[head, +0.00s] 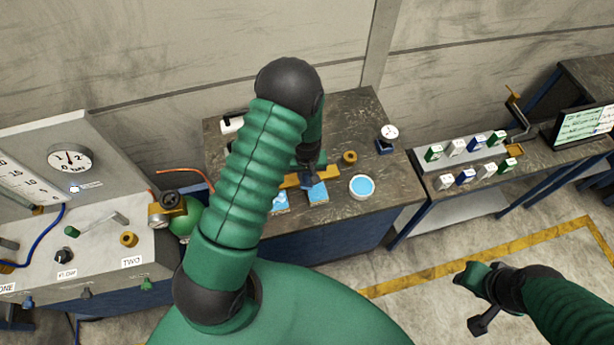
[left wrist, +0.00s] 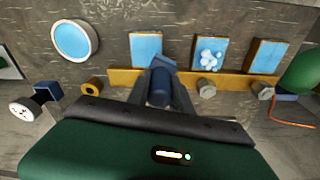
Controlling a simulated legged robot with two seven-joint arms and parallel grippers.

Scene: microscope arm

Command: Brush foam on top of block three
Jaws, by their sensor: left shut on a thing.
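My left gripper (head: 312,178) reaches over the middle of the dark table. In the left wrist view its fingers (left wrist: 158,88) are shut on a dark blue brush-like tool (left wrist: 161,90), whose blue end is at the lower edge of the nearest blue-topped block (left wrist: 146,48). A middle block (left wrist: 209,54) carries white foam blobs. A third block (left wrist: 266,57) has a plain blue top. In the head view one block (head: 318,194) shows beside the gripper and another is partly hidden by my arm. My right gripper (head: 481,298) hangs over the floor, its jaws unclear.
A round white bowl of blue liquid (head: 362,187) stands right of the blocks. A yellow bar (left wrist: 125,76) runs along the blocks. A brass ring (head: 349,157) and a small dial gauge (head: 388,133) stand behind. A gauge bench (head: 100,220) is at left.

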